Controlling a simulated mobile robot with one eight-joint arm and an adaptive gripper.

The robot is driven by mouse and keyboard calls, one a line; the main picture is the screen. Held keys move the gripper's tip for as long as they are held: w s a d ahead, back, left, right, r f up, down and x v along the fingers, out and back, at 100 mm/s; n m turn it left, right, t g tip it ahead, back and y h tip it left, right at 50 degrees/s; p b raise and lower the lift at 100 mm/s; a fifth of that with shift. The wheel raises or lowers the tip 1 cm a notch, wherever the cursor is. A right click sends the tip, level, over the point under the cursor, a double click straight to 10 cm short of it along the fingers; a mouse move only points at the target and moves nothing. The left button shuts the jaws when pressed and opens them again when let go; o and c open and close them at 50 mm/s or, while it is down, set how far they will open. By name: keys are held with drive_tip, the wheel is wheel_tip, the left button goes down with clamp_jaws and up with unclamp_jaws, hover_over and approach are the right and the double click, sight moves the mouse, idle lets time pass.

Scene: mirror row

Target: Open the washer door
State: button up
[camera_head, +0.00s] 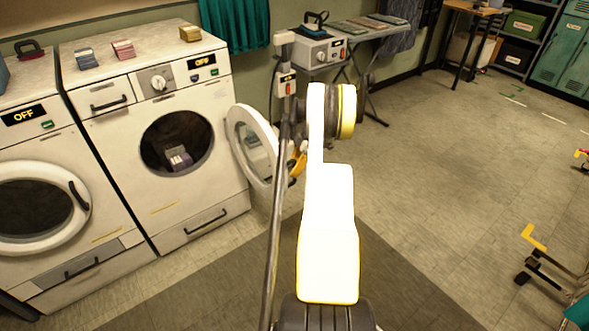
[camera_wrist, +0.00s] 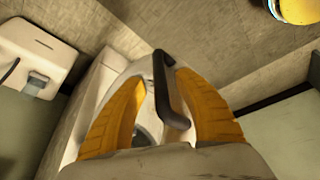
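The white front-loading washer (camera_head: 147,130) stands right of another washer, its round opening uncovered and some packs in its dark drum. Its round door (camera_head: 252,146) is swung out to the right, wide open. My gripper (camera_head: 297,165) is at the door's outer edge, partly hidden behind my arm. In the wrist view, the yellow fingers of my gripper (camera_wrist: 162,76) are drawn in on both sides of the black door handle (camera_wrist: 173,98). The right finger appears to touch it. A thin strip of white shows between the left finger and the handle.
The left washer (camera_head: 40,215) has its door closed, and both displays read OFF. An ironing board (camera_head: 362,32) stands behind my arm. A yellow-handled cart (camera_head: 540,262) is at the lower right. The floor (camera_head: 450,140) between is clear.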

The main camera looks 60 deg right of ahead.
drive_tip(key=v, duration=1.2)
idle(0.4)
